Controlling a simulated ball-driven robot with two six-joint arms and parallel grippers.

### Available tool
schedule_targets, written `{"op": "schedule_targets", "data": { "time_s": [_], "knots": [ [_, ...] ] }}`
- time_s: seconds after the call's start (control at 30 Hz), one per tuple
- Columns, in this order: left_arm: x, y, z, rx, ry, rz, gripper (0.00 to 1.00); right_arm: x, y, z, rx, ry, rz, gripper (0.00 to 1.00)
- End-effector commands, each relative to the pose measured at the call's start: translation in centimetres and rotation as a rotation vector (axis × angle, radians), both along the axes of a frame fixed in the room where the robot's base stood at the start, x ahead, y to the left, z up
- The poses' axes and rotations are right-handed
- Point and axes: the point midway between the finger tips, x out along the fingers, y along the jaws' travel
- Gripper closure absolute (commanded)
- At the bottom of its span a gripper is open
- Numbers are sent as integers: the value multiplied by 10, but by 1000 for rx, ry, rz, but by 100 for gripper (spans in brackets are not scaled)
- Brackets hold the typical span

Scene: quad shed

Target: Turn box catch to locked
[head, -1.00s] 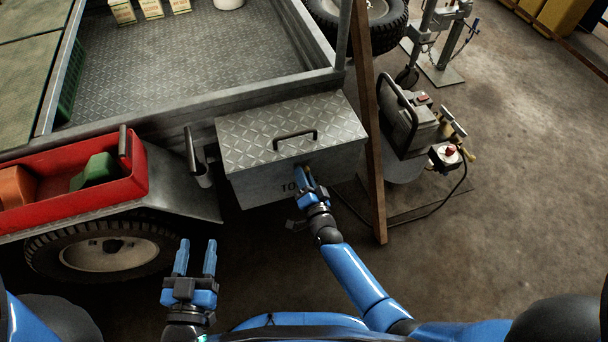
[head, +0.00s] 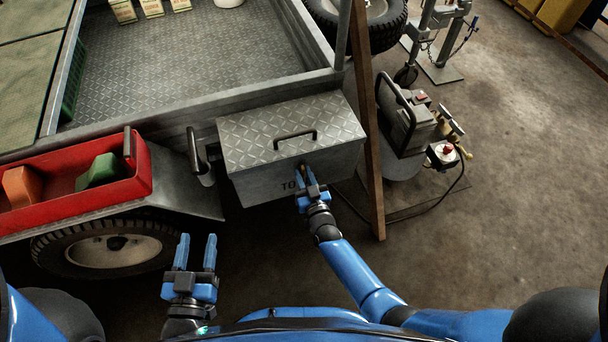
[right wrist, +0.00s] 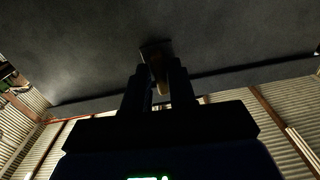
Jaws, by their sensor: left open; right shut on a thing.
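The metal toolbox (head: 255,185) with a diamond-plate lid and a black handle (head: 294,137) hangs at the trailer's front end, lid closed. Its catch (head: 303,168) is on the front face, mostly hidden by my right gripper (head: 308,178). In the right wrist view the catch (right wrist: 158,72) shows as a brownish piece between the dark fingers of my right gripper (right wrist: 157,85), which is shut on it. I cannot tell the catch's exact angle. My left gripper (head: 196,250) is open and empty, low in front of the trailer wheel, apart from the box.
A red tray (head: 70,190) with orange and green things sits on the mudguard above the wheel (head: 105,250). A brown post (head: 368,130) stands just right of the box. A pump unit (head: 410,125) with a hose is beyond it.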

Motion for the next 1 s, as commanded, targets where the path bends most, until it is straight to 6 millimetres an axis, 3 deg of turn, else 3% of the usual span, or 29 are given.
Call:
{"op": "schedule_targets", "data": {
  "time_s": [0.67, 0.7, 0.77, 1.0],
  "knots": [
    [0, 0, 2, 0, 0, 0, 51, 0, 0, 0, -69, -23, 0, 100],
    [0, 0, 2, 0, 0, 0, 51, 0, 0, 0, -69, -23, 0, 73],
    [0, 0, 2, 0, 0, 0, 51, 0, 0, 0, -69, -23, 0, 64],
    [0, 0, 2, 0, 0, 0, 51, 0, 0, 0, -68, -23, 0, 62]
  ]
}}
